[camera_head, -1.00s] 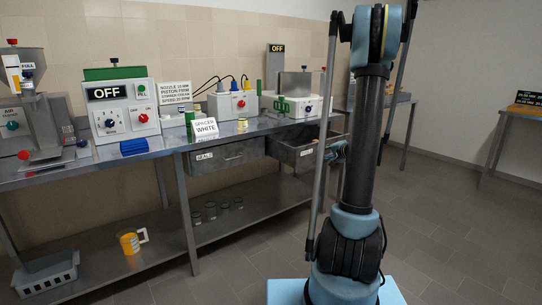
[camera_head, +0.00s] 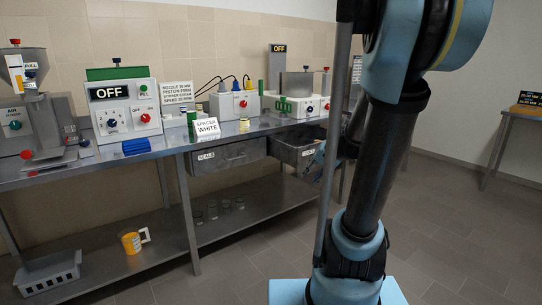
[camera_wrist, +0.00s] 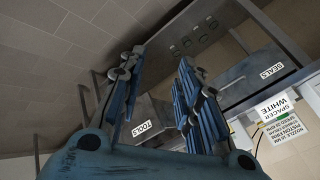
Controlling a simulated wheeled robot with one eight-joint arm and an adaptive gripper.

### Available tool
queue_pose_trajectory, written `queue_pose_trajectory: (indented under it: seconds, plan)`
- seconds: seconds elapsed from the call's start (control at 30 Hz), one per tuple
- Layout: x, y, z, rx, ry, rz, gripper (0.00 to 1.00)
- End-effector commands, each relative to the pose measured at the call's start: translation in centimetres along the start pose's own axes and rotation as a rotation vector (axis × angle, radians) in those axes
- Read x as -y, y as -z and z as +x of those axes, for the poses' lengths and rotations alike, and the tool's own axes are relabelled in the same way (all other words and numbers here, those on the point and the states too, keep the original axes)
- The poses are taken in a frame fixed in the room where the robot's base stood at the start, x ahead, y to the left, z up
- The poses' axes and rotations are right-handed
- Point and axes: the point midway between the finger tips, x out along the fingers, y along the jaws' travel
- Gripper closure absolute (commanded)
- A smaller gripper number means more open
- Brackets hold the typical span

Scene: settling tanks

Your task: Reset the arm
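My arm (camera_head: 385,150) stands on its light blue base at the right of the head view, leaning to the right with its upper part close to the camera. My gripper (camera_wrist: 158,62) shows in the wrist view with its two blue fingers spread apart and nothing between them. In the head view the gripper is mostly hidden behind my arm. A bit of blue shows by the drawer labelled TOOLS (camera_head: 283,147), which the wrist view shows beyond the fingers.
A steel bench (camera_head: 175,165) runs along the wall with machines, a SPACER WHITE sign (camera_head: 207,128) and a SEALS drawer (camera_head: 228,155). Its lower shelf holds a yellow mug (camera_head: 131,242) and a grey crate (camera_head: 48,277). A second table (camera_head: 515,115) stands right; open floor lies between.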

Motion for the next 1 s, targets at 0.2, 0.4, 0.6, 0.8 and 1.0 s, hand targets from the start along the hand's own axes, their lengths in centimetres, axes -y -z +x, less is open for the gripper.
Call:
queue_pose_trajectory:
  seconds: [0.2, 0.4, 0.6, 0.8, 1.0]
  plan:
    - [-1.3, -5.6, -1.9, 0.074, -0.092, -0.096, 0.69]
    - [-3.2, -10.3, -3.5, 0.138, -0.18, -0.18, 0.69]
    - [-5.7, -14.6, -5.1, 0.2, -0.271, -0.262, 0.69]
    - [-8.2, -18.1, -6.4, 0.252, -0.355, -0.331, 0.69]
    - [-9.6, -19.7, -7.1, 0.278, -0.402, -0.366, 0.69]
